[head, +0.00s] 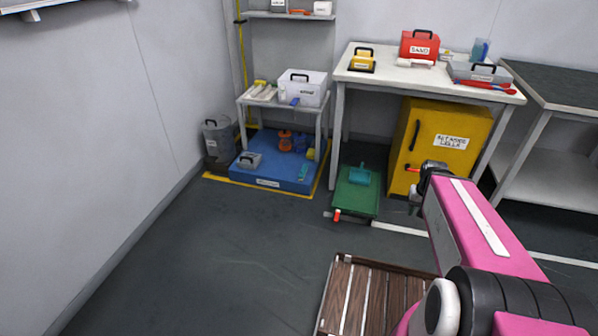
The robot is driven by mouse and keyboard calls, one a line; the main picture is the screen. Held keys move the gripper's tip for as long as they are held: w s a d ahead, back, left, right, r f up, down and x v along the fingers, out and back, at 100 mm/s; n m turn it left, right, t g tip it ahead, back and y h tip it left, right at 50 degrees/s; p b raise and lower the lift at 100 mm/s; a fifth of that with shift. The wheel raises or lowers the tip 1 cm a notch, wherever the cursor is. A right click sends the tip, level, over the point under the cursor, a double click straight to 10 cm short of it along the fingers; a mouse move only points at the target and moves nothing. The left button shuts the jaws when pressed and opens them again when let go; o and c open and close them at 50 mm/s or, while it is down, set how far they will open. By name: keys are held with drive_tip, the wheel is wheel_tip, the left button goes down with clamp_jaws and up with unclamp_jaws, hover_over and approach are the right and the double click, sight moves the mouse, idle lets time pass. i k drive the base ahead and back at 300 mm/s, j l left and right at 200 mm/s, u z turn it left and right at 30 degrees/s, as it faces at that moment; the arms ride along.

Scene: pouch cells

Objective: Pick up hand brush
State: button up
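I cannot make out a hand brush for certain. A teal tool with a flat, wide head and a short handle (361,175) lies on a green tray (357,203) on the floor, in front of the white table. A smaller teal item (303,172) lies on the blue platform and could also be a brush. My gripper (416,198) is at the end of the pink arm, right of the green tray and in front of the yellow cabinet. It is apart from both teal items. Its fingers are small and dark, and their gap cannot be made out.
A yellow cabinet (460,122) stands under the white table (385,73). The blue platform (260,183) holds several items beneath a small shelf table (249,98). A wooden pallet (345,292) lies in front. Grey floor at centre left is clear.

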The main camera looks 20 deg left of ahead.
sight(303, 172)
drive_tip(key=j+z, duration=0.25)
drive_tip(key=j, duration=2.15)
drive_tip(key=i+j, duration=0.2)
drive_tip(key=i+j+z, duration=0.1)
drive_tip(key=j, duration=0.3)
drive_tip(key=i+j, duration=0.25)
drive_tip(key=i+j+z, duration=0.1)
drive_tip(key=j, duration=0.3)
drive_tip(key=i+j+z, duration=0.1)
drive_tip(key=j, duration=0.25)
drive_tip(key=i+j, duration=0.25)
drive_tip(key=j+z, duration=0.05)
drive_tip(key=j, duration=0.05)
